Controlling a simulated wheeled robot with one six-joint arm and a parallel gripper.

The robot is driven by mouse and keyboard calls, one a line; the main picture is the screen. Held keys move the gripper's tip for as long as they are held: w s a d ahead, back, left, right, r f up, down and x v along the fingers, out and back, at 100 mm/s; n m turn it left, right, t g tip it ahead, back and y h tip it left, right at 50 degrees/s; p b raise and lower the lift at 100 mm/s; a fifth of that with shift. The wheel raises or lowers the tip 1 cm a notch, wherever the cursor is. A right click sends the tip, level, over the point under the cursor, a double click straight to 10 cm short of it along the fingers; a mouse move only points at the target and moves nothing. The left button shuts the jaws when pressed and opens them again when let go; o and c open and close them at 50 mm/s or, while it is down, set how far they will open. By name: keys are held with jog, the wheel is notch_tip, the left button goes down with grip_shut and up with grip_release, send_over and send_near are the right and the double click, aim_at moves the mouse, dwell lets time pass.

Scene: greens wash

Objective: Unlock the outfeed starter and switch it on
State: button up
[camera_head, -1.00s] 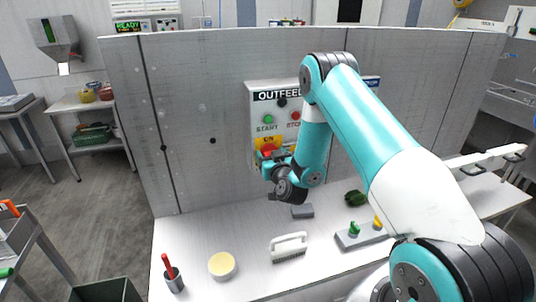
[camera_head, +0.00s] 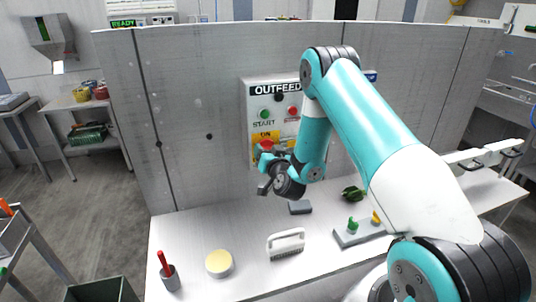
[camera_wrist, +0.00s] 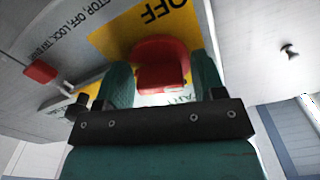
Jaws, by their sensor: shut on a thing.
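The grey OUTFEED starter box (camera_head: 247,118) is on the upright panel behind the bench, with a green START button (camera_head: 264,114) and a red stop button (camera_head: 292,111). Below them is a red rotary handle (camera_head: 266,145) on a yellow plate, with ON above it. My gripper (camera_head: 268,158) is at this handle. In the wrist view, the red handle (camera_wrist: 160,65) sits between my two teal fingers, which are shut on it. The OFF lettering (camera_wrist: 163,12) is beside it. A small red block (camera_wrist: 40,72) shows left of the fingers; whether it is a padlock is unclear.
The white bench (camera_head: 200,232) holds a red-handled tool in a cup (camera_head: 170,277), a yellow-topped round tub (camera_head: 219,264), a white-handled brush (camera_head: 286,242), a grey block (camera_head: 300,207) and a grey switch base (camera_head: 358,235). A grey bin (camera_head: 100,291) stands at lower left.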

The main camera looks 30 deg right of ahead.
jog(key=m+b, duration=0.1)
jog(key=m, duration=0.2)
jog(key=shift+f+m, duration=0.1)
jog(key=shift+m, duration=0.3)
jog(key=m+b, duration=0.1)
jog(key=m, duration=0.2)
jog(key=shift+m, duration=0.3)
jog(key=m, duration=0.3)
jog(key=shift+m, duration=0.3)
jog(key=shift+m+b, duration=0.5)
jog(key=shift+m, duration=1.3)
jog(key=o, duration=0.6)
jog(key=shift+c, duration=0.2)
jog(key=shift+s, duration=0.1)
